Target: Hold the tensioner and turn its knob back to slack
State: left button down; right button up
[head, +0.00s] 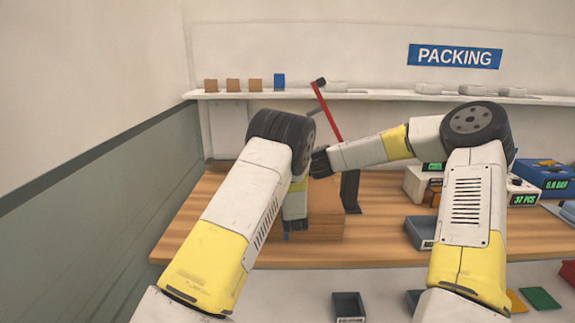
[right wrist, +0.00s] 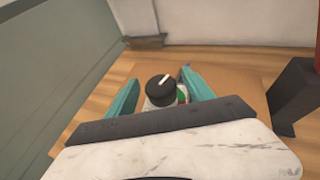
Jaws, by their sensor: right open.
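The tensioner's round black knob (right wrist: 159,87), with a white pointer line aimed to the upper right, shows in the right wrist view. Its pale body (right wrist: 183,94), with a green and red patch, is mostly hidden under the knob and my wrist. My right gripper (right wrist: 161,78) is open, with one teal finger on each side of the knob and visible gaps to it. In the head view my left gripper (head: 294,224) points down at the cardboard box (head: 326,224). Its fingers are hidden there, and I cannot tell what they hold. The tensioner is hidden behind my arms in the head view.
A red lever (head: 327,110) on a black post (head: 350,192) stands right of the box. Grey bins (head: 420,232) and devices with green displays (head: 523,199) are further right on the wooden table (head: 205,215). A shelf (head: 380,95) runs along the back wall.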

jog(key=shift+w, duration=0.1)
grip_shut()
jog(key=shift+n+g, duration=0.3)
jog(key=n+g+y, duration=0.1)
jog(key=n+y, duration=0.1)
jog(key=y, duration=0.1)
jog(key=shift+w+d+n+g, duration=0.1)
jog(key=shift+n+g, duration=0.2)
jog(key=n+g+y, duration=0.3)
jog(key=n, duration=0.1)
jog(key=shift+w+g, duration=0.1)
jog(key=shift+g, duration=0.3)
jog(key=n+g+y, duration=0.2)
jog(key=n+g, duration=0.1)
jog(key=shift+n+g, duration=1.5)
jog(key=shift+g, duration=0.2)
jog(key=shift+f+n+g, duration=0.1)
jog(key=shift+n+g, duration=0.4)
jog(key=shift+g, duration=0.1)
